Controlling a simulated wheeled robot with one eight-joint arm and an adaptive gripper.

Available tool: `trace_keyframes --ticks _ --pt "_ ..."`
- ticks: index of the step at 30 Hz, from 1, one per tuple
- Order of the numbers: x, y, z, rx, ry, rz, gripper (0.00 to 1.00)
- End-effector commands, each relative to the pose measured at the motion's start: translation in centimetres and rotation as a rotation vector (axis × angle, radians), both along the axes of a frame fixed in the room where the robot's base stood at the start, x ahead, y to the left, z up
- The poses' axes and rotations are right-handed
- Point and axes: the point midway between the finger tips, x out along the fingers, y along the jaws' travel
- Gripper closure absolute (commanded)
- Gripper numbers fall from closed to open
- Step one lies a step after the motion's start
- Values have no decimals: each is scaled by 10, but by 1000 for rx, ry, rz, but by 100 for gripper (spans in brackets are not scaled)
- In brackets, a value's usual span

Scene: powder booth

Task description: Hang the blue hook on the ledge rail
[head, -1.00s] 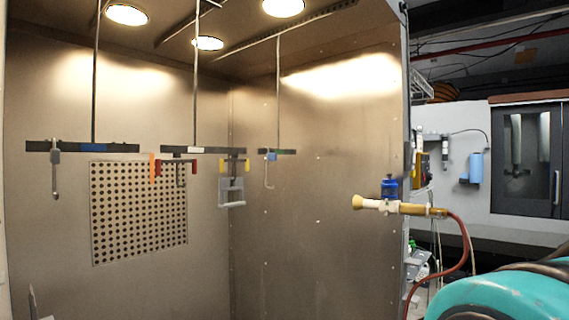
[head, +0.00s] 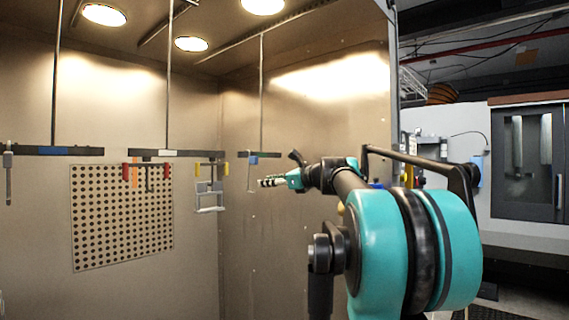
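A small blue hook (head: 252,160) with a thin grey wire shank hangs at the short right rail (head: 270,154) in the booth. Its lower end is near my gripper's tip in the picture. My gripper (head: 267,182), teal with dark banded fingers, points left, just right of the hook's shank. I cannot tell whether it touches the hook or how its fingers stand. Other dark rails hang at the middle (head: 190,153) and left (head: 30,150); no rail is clearly marked as the ledge rail.
A grey hook (head: 8,175) hangs on the left rail. Red-ended (head: 148,172) and yellow-ended (head: 212,170) fixtures hang under the middle rail, the latter holding a grey frame (head: 209,197). A perforated panel (head: 122,220) is on the back wall. Free air lies below the rails.

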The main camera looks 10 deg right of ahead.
Motion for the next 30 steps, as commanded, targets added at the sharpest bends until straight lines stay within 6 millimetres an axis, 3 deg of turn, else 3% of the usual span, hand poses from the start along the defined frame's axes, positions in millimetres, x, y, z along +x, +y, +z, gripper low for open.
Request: trace_keyframes --ticks 1,3,7,14,30 --pt "4 -7 20 69 12 -20 66" --pt "9 -15 42 153 26 -40 66" --pt "12 -22 65 244 41 -59 66" --pt "27 -13 69 263 46 -59 66" --pt "97 39 69 260 45 -59 66"
